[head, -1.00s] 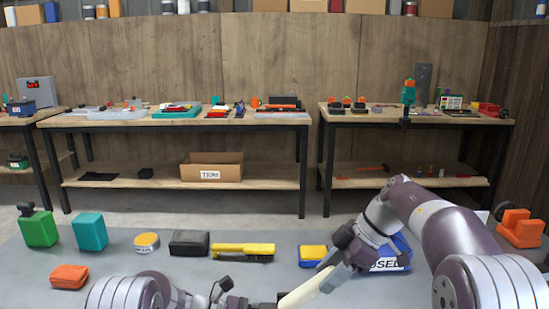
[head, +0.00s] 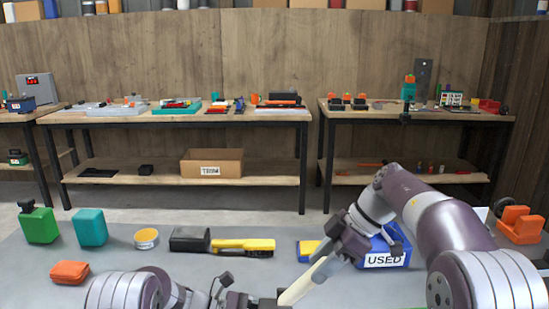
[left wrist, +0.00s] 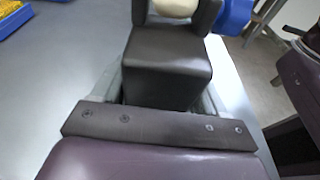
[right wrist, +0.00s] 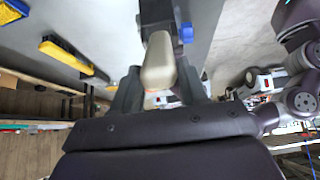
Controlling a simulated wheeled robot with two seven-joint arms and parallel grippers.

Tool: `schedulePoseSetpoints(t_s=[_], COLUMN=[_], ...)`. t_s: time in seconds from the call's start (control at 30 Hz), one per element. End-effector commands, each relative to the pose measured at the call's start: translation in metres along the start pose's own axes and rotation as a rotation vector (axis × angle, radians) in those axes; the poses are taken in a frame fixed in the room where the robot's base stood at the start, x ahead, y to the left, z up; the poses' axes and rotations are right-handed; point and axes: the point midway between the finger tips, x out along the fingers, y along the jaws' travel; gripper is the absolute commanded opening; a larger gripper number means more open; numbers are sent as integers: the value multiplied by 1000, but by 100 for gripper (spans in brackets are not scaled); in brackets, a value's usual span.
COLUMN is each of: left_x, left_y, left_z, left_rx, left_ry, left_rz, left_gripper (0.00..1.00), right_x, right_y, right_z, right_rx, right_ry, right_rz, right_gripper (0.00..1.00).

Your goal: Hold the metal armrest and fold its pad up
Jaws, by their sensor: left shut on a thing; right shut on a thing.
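The armrest's cream pad (head: 306,282) is at the bottom centre of the head view, tilted with its right end higher. My right gripper (head: 338,256) is shut on that raised end. The right wrist view shows the pad (right wrist: 160,64) between the fingers, with a dark bracket and a blue knob (right wrist: 186,33) beyond. My left gripper (left wrist: 165,95) is shut on the armrest's dark metal body (left wrist: 166,62). The pad (left wrist: 176,8) and blue knob (left wrist: 236,14) show past it. In the head view the armrest's lower part is cut off by the bottom edge.
Green (head: 40,227), teal (head: 90,228) and orange (head: 70,272) items sit at left.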

Motion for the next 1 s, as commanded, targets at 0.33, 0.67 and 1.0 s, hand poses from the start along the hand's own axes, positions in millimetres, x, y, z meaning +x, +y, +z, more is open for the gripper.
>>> schedulePoseSetpoints(t_s=[0.33, 0.67, 1.0], left_x=[0, 0, 0], left_y=[0, 0, 0], left_z=[1, 1, 1], left_rx=[4, 3, 3], left_ry=[-1, -1, -1], left_rz=[-2, -1, -1], left_gripper=[44, 44, 44], right_x=[0, 0, 2], right_y=[0, 0, 0], right_z=[-14, -16, -25], right_rx=[-1, -1, -1], right_ry=[1, 1, 1], right_rz=[0, 0, 1], right_gripper=[32, 32, 32])
